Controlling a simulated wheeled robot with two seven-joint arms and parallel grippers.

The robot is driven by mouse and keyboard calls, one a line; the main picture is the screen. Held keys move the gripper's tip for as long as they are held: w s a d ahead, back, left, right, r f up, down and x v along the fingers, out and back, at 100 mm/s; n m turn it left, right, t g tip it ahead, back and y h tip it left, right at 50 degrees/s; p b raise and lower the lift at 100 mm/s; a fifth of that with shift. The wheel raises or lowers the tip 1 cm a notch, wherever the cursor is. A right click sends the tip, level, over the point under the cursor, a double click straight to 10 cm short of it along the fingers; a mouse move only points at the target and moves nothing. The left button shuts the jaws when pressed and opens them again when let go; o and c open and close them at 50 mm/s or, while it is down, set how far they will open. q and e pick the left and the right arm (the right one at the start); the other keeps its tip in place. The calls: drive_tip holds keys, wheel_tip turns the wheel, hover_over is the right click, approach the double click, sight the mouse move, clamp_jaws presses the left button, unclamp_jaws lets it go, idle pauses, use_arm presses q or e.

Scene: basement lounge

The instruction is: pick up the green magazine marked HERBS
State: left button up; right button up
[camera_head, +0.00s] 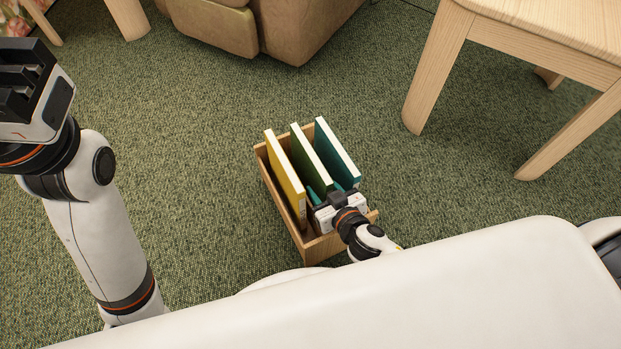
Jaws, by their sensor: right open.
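A wooden box (280,213) on the carpet holds three upright magazines in a row. The dark green magazine (309,163) stands in the middle, with its pale top edge up; no HERBS lettering is readable from here. My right gripper (327,188) is open at the near end of the box. Its fingertips appear to lie either side of the green magazine's near end; contact cannot be told. The gripper body hides that end. My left gripper (30,75) is raised at the far left, away from the box; its jaw opening is unclear.
A yellow magazine (284,176) stands left of the green one and a teal magazine (338,154) right of it, with narrow gaps. A wooden table (545,45) stands at upper right, a brown armchair (270,30) at the back. Carpet around the box is clear.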

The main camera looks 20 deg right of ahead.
clamp_jaws()
drive_tip(key=shift+r, duration=0.1)
